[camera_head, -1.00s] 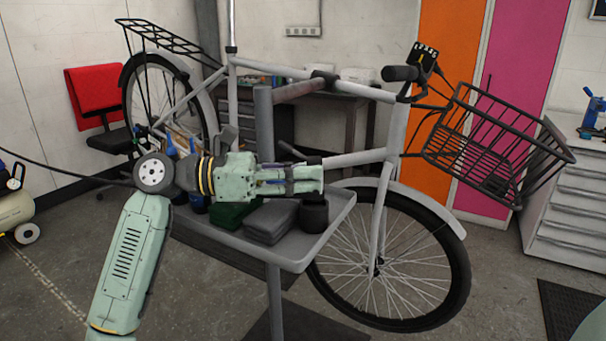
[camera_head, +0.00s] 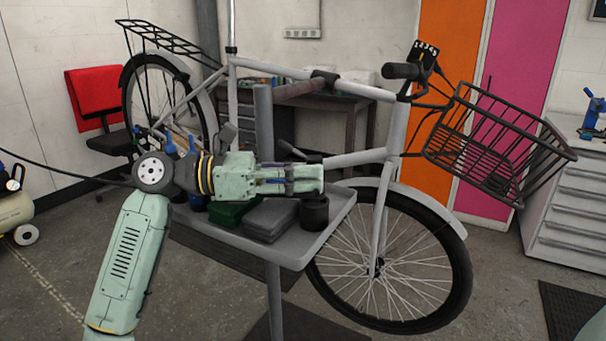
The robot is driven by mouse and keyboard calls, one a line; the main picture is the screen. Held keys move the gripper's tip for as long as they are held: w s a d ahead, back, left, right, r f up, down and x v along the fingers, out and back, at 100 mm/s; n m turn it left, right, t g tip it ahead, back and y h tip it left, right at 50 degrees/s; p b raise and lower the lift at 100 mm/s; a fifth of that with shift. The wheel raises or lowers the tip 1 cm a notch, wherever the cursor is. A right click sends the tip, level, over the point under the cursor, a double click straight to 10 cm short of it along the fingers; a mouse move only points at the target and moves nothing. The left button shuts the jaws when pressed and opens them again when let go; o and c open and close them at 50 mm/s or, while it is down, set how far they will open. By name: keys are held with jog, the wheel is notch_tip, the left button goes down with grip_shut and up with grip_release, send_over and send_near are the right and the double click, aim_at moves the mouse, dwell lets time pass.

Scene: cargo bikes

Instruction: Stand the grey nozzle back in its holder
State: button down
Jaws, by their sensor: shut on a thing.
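My gripper (camera_head: 305,180) points right, level, above the right part of the grey tray (camera_head: 296,252). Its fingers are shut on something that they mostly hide. This fits the grey nozzle, but I cannot make out its outline. A dark round cup (camera_head: 314,213), which looks like the holder, stands on the tray just below the fingertips. The fingers cover the view towards its top, so I cannot tell whether anything reaches into it. A dark lever-like shape (camera_head: 300,153) shows just above the fingers; I cannot tell what it belongs to.
A grey folded stack (camera_head: 270,220) and a green box (camera_head: 232,214) lie on the tray, left of the cup. The stand's grey post (camera_head: 264,125) rises behind my gripper. The bicycle's front wheel (camera_head: 390,265) is close on the right, below its basket (camera_head: 495,145).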

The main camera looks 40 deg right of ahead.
jog(key=shift+f+b, duration=0.3)
jog(key=shift+b, duration=0.05)
dwell(0.4)
jog(key=shift+f+b, duration=0.35)
jog(key=shift+f, duration=0.05)
jog(key=shift+f, duration=0.2)
jog(key=c, duration=1.3)
grip_release()
jog(key=shift+o, duration=0.5)
jog(key=shift+b+v, duration=0.5)
jog(key=shift+v, duration=4.5)
jog(key=shift+r, duration=0.15)
